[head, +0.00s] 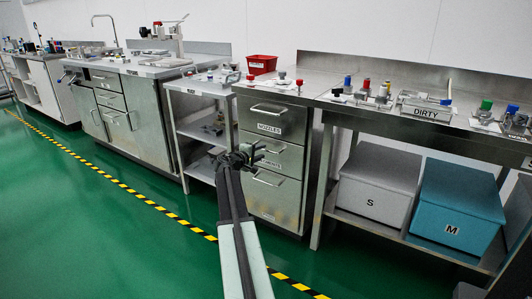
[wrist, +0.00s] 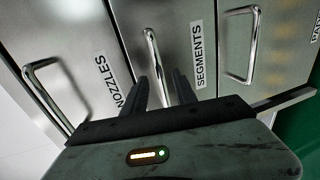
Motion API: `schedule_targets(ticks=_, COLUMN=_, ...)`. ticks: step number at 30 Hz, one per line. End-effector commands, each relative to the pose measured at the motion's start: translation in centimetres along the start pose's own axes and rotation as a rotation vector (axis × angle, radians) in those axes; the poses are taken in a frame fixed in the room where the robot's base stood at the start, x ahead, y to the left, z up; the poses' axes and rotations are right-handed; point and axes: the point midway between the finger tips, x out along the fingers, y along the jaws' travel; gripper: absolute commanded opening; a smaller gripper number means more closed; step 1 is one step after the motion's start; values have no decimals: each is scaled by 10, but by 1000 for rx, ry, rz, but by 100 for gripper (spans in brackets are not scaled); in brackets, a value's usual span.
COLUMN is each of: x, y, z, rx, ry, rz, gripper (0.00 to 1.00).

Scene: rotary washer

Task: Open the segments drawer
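The segments drawer (wrist: 180,20) is the middle drawer of the steel cabinet and looks shut. Its label (wrist: 198,55) reads SEGMENTS in the wrist view; in the head view my gripper partly hides it. Its bar handle (wrist: 151,45) runs down the wrist view towards my fingers. My gripper (wrist: 162,80) is open, its dark fingers apart, with the handle's lower part at or between them. Whether they touch the handle I cannot tell. In the head view my gripper (head: 243,155) is in front of the middle drawer, near its left side.
The nozzles drawer (head: 284,119) above and another drawer (head: 285,216) below also look shut, each with a bar handle. An open shelf unit (head: 199,140) is left of the cabinet. A grey box (head: 376,190) and a blue box (head: 457,205) are at right. Green floor in front is clear.

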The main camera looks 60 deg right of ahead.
Motion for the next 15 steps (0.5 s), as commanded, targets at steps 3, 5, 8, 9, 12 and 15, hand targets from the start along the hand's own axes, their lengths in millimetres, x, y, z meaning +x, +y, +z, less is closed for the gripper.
schedule_targets(ticks=3, x=26, y=-2, z=-2, rx=1, ry=-1, rz=-1, gripper=34)
schedule_targets(ticks=5, x=34, y=-2, z=-2, rx=2, ry=-1, rz=-1, gripper=34)
schedule_targets(ticks=8, x=40, y=-1, z=-1, rx=2, ry=0, rz=-1, gripper=34)
schedule_targets(ticks=9, x=41, y=-1, z=0, rx=2, ry=1, rz=-1, gripper=34)
schedule_targets(ticks=12, x=40, y=-1, z=0, rx=2, ry=1, rz=-1, gripper=34)
schedule_targets(ticks=15, x=39, y=-1, z=-1, rx=2, ry=1, rz=-1, gripper=22)
